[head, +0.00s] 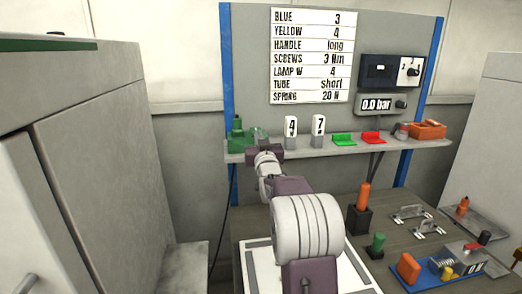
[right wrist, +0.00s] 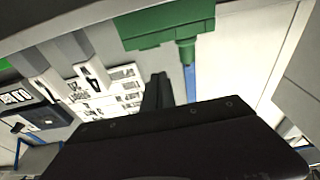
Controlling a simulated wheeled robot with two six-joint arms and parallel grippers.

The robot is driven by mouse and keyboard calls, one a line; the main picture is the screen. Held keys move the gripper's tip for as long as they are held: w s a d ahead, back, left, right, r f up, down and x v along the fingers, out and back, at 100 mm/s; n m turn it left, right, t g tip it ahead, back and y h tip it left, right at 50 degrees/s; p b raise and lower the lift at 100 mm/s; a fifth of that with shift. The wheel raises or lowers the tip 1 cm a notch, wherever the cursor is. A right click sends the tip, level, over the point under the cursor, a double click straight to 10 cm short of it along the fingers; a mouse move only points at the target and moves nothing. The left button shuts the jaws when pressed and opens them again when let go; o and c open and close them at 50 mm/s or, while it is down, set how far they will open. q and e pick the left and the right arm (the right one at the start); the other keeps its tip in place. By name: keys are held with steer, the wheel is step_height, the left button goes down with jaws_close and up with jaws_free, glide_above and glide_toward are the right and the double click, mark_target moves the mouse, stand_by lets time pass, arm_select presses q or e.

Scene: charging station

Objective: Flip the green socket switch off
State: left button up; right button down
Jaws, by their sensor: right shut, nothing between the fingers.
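My right gripper (head: 262,148) is at the shelf edge just right of the socket. Its dark fingers (right wrist: 158,92) are together and empty, and seem apart from the socket. My left gripper is not in view.
Two numbered white tags (head: 291,126), a green tray (head: 344,139), a red tray (head: 373,137) and an orange box (head: 428,129) are along the shelf (head: 330,151). A gauge (head: 381,104) hangs above. The bench below holds several tools; grey cabinets flank both sides.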

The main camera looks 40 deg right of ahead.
steer(key=s, duration=0.1)
steer(key=s+a+f, duration=0.1)
steer(key=s+f, duration=0.1)
steer(key=shift+a+b, duration=0.4)
